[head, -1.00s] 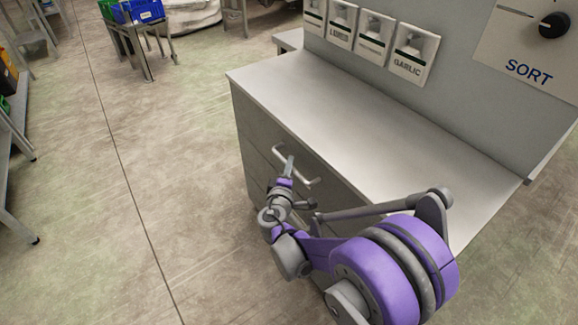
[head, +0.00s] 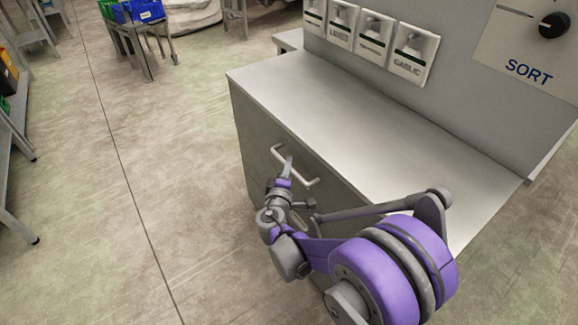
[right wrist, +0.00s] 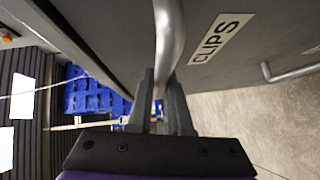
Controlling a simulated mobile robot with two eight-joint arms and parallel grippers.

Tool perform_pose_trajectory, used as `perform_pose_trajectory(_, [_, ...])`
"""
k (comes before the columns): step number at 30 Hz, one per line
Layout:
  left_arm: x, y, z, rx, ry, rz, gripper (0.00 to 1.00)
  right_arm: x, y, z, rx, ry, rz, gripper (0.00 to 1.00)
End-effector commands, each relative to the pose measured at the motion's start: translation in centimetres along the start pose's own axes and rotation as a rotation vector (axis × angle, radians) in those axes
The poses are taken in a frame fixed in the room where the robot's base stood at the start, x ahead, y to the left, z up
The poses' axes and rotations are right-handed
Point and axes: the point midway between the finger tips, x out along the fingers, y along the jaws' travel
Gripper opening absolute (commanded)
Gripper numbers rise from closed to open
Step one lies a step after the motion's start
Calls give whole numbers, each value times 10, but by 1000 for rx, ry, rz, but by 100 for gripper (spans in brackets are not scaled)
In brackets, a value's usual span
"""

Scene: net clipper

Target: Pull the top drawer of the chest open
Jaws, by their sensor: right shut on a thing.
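The grey chest (head: 255,130) stands in the middle of the head view with a pale flat top. The top drawer's bar handle (head: 305,180) is on its left-facing front. My right gripper (head: 288,165) is shut on this handle. In the right wrist view the handle (right wrist: 168,25) runs down between the two fingers (right wrist: 160,85). The drawer front (right wrist: 250,70) beside it bears a label reading "CLIPS". No gap at the drawer's edge can be made out; my arm hides part of the front. My left gripper is not in view.
A second handle (right wrist: 290,71) and a partly cut-off label show on the front at right in the wrist view. A grey panel (head: 460,95) with pictured cards and a "SORT" dial rises behind the top. The floor (head: 180,170) left of the chest is clear.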

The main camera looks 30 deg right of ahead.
Motion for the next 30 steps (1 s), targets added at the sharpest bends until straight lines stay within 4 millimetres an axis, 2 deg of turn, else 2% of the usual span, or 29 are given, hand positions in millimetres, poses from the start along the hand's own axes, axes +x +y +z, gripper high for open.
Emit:
perform_pose_trajectory(8, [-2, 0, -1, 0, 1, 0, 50, -31, -9, -32, 2, 6, -3, 0])
perform_pose_trajectory(21, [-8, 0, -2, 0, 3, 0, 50, -114, -32, -114, 1, 6, -4, 0])
perform_pose_trajectory(30, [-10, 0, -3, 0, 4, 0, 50, -154, -44, -154, 1, 3, -3, 0])
